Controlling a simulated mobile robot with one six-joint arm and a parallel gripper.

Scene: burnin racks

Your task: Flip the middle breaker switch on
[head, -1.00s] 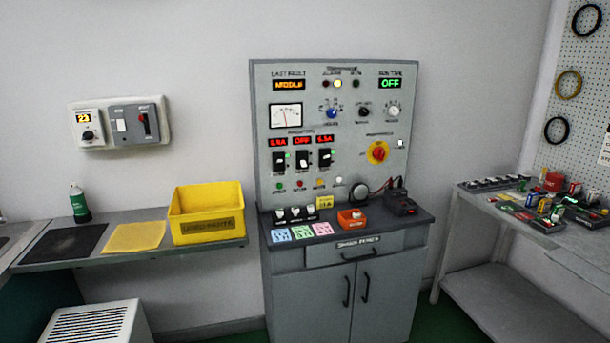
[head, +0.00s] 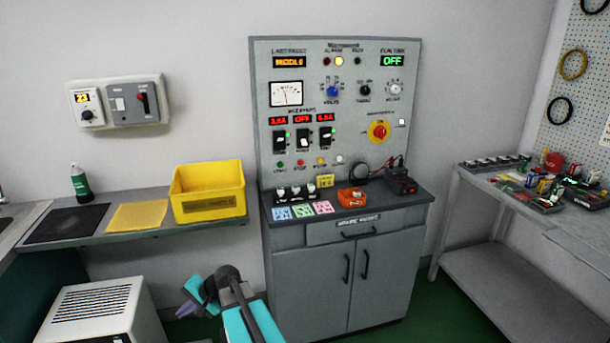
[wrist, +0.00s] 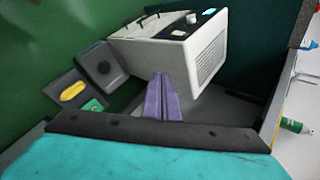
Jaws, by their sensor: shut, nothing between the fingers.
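The grey control panel (head: 350,65) stands upright on a cabinet. Three breaker switches sit in a row on it. The middle breaker switch (head: 304,140) is under a red display reading OFF (head: 303,119). The left breaker (head: 280,142) and right breaker (head: 326,137) have red number readings above them and green lights beside them. An amber display (head: 289,62) at top left reads MIDDLE. My gripper (head: 184,311) is low in front of the cabinet's left side, well away from the panel. Its purple fingers (wrist: 162,98) are shut and empty in the wrist view.
A yellow bin (head: 208,205) stands on the left shelf. A white vented box (head: 95,310) is low at left and also shows in the wrist view (wrist: 190,45). Coloured cards and an orange tray (head: 352,198) lie on the cabinet top. A cluttered bench (head: 500,215) is at right.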

